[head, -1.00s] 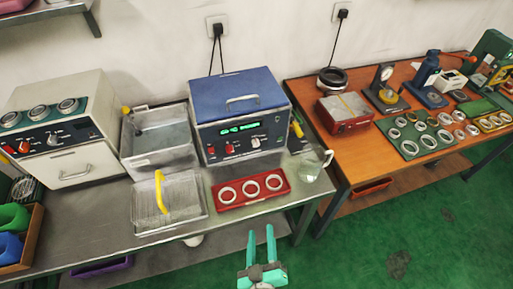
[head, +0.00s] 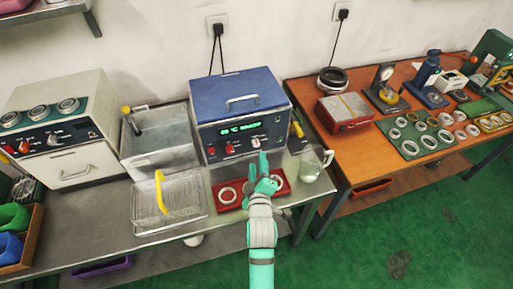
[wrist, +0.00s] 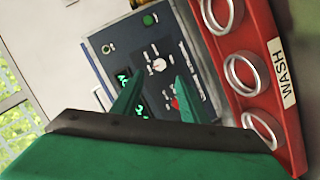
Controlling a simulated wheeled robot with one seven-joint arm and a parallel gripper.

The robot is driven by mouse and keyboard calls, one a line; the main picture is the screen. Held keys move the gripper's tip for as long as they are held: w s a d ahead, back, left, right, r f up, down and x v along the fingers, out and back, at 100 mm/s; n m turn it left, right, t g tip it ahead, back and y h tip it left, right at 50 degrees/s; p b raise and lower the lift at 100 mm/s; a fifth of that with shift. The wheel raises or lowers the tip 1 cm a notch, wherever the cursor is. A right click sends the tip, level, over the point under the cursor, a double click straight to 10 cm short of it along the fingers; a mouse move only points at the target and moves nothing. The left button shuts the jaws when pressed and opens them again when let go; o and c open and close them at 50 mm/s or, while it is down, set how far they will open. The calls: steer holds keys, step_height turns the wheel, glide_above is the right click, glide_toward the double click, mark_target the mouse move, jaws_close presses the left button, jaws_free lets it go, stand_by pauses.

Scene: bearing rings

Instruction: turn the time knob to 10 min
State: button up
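The blue-lidded machine (head: 240,110) stands on the steel bench. The wrist view shows the pale knob (wrist: 158,65) and a red knob (wrist: 175,103) on the panel (wrist: 120,50). The labels are too small to read, so I cannot tell which is the time knob. My gripper (head: 266,164) is in front of the panel's right part, above the red tray. In the wrist view its fingers (wrist: 160,78) are apart, with nothing between them.
A red tray (head: 224,206) with metal rings lies below my gripper; the wrist view shows its WASH label (wrist: 283,72). A glass beaker (head: 314,163) stands right of it. A wire basket (head: 180,207) with a yellow handle and a steel basin (head: 160,140) are at left.

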mark_target(256, 145)
steer(key=x, duration=0.9)
jaws_close()
